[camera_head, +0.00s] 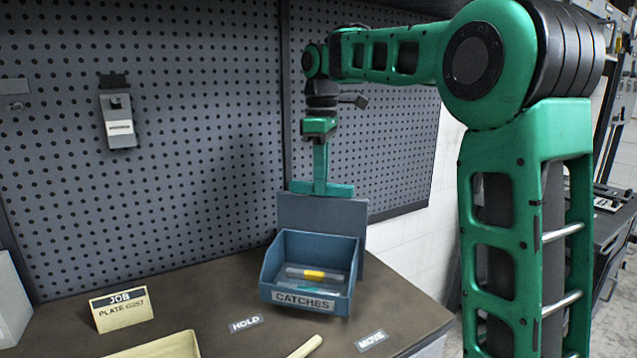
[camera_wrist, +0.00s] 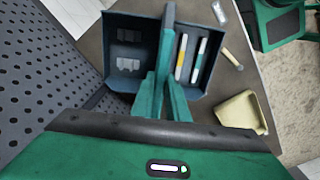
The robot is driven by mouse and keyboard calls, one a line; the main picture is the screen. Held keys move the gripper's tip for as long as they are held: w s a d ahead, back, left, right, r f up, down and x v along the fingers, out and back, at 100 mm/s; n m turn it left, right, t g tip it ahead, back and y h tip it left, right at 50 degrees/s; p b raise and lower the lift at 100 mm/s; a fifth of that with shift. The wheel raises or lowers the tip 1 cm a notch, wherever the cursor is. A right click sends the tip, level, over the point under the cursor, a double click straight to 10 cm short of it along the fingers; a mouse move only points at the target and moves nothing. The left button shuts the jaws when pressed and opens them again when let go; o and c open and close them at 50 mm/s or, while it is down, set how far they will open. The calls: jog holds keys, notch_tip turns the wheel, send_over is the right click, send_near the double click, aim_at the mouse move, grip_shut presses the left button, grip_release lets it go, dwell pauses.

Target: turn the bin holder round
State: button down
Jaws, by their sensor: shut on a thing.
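The bin holder is a grey upright plate (camera_head: 322,213) with a blue bin (camera_head: 309,249) on its near face, labelled CATCHES. That bin holds a few slim pieces, one with a yellow part. In the wrist view the plate (camera_wrist: 169,40) stands edge-on with a blue bin on each side. The right bin (camera_wrist: 206,88) holds slim yellow and white pieces; the left bin (camera_wrist: 118,82) holds pale small pieces and is hidden in the head view. My gripper (camera_head: 321,189) points down and is shut on the plate's top edge. I cannot tell whether the holder touches the bench.
A perforated panel (camera_head: 190,170) rises close behind the holder.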

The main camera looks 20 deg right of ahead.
jog(key=shift+f+n, duration=0.15)
jog(key=shift+n, duration=4.35)
jog(key=c, duration=1.7)
grip_release()
jog(key=shift+w, duration=0.15)
jog(key=shift+r, duration=0.3)
jog(key=shift+r, duration=5.15)
